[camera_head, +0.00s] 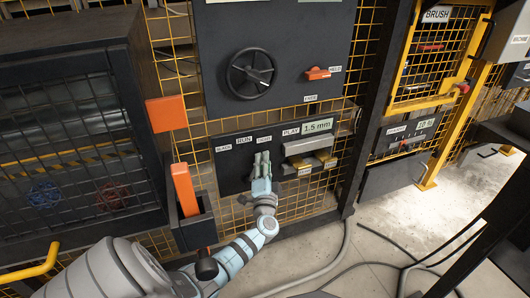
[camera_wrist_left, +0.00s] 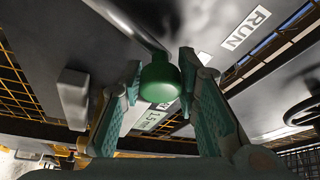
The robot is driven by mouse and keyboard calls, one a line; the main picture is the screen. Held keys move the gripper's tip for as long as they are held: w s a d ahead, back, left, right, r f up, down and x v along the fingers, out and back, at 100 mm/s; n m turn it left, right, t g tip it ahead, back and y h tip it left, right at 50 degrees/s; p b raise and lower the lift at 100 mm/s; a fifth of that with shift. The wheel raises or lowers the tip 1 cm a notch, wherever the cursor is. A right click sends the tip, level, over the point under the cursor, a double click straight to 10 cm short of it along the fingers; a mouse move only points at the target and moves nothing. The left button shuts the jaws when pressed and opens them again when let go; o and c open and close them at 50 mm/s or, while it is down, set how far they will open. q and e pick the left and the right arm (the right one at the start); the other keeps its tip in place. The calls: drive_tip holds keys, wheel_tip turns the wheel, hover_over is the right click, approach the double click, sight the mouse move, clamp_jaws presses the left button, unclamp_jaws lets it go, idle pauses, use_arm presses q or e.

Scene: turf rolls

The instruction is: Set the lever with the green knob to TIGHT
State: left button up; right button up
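The green knob (camera_wrist_left: 160,82) sits at the end of a grey lever rod (camera_wrist_left: 137,27) in the left wrist view. My left gripper (camera_wrist_left: 160,72) is open, with one finger on each side of the knob and narrow gaps beside it. In the head view my left gripper (camera_head: 262,162) is at the dark panel, just below the right end of a label row, and hides the lever and knob. The RUN label (camera_head: 244,139) is in that row, and also shows in the left wrist view (camera_wrist_left: 245,29). A label right of RUN (camera_head: 264,140) is too small to read surely. My right gripper is not seen.
A handwheel (camera_head: 251,73) and an orange handle (camera_head: 318,73) are on the panel above. A 1.5 mm display (camera_head: 318,126) and a grey block (camera_head: 306,144) are right of my gripper. An orange lever (camera_head: 185,189) stands to the left. Hoses lie on the floor.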

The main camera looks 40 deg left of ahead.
use_arm(q)
drive_tip(key=shift+o, duration=1.3)
drive_tip(key=shift+w, duration=0.1)
drive_tip(key=v, duration=1.2)
drive_tip(key=shift+a, duration=0.1)
